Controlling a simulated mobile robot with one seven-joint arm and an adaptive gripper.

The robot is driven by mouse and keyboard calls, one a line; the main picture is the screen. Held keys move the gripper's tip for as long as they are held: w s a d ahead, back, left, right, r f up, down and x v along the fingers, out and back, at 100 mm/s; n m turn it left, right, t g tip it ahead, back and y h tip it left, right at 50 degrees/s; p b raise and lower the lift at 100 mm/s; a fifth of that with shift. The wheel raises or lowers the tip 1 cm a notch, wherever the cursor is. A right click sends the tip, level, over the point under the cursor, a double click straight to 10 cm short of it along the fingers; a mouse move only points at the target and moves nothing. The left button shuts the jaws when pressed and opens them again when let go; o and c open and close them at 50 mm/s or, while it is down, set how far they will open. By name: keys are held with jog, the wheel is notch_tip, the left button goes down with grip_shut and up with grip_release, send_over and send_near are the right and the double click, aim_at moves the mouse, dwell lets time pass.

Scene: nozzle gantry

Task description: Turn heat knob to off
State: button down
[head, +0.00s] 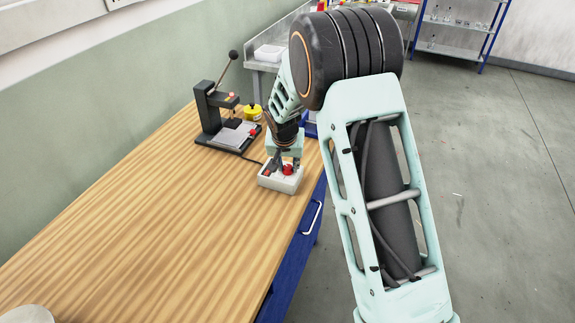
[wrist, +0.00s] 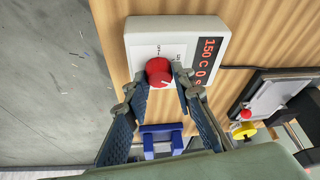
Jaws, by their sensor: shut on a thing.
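The white control box (head: 290,185) stands on the wooden bench near its right edge. In the wrist view the box (wrist: 143,32) has a red-lit display (wrist: 208,58) reading 150 C and 0 s. A round red knob (wrist: 159,72) with a pale pointer mark sits on its face, with small print beside it. My gripper (wrist: 162,76) is shut on this knob, one fingertip on each side. In the head view my gripper (head: 284,166) is over the box, and two red spots show there. I cannot tell which is the held knob.
A dark press (head: 208,108) with a raised lever stands behind the box, with a yellow round thing (head: 252,112) beside it. A cable runs from the box towards the press. The near bench (head: 150,230) is largely clear. Open floor lies right.

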jog(key=shift+n, duration=0.3)
jog(key=shift+d+n+y, duration=0.15)
jog(key=shift+n+y, duration=0.35)
jog(key=shift+n, duration=0.4)
jog(key=n+y, duration=0.1)
jog(key=n, duration=0.1)
jog(key=shift+d+n, duration=0.1)
jog(key=shift+n, duration=0.3)
jog(key=n+y, duration=0.1)
jog(key=n, duration=0.2)
jog(key=n+g+y, duration=0.1)
jog(key=n, duration=0.2)
jog(key=shift+w+g+p, duration=0.15)
jog(key=shift+g+p, duration=0.15)
jog(key=shift+p, duration=0.05)
jog(key=n+g, duration=0.1)
jog(key=n, duration=0.2)
jog(key=n+g+y+b, duration=0.1)
jog(key=n, duration=0.2)
jog(key=shift+w+n, duration=0.15)
jog(key=shift+n, duration=0.25)
jog(key=n+g, duration=0.1)
jog(key=n, duration=0.2)
jog(key=n+g+b, duration=0.1)
jog(key=n, duration=0.2)
jog(key=shift+w+d+g, duration=0.1)
jog(key=shift+g, duration=0.2)
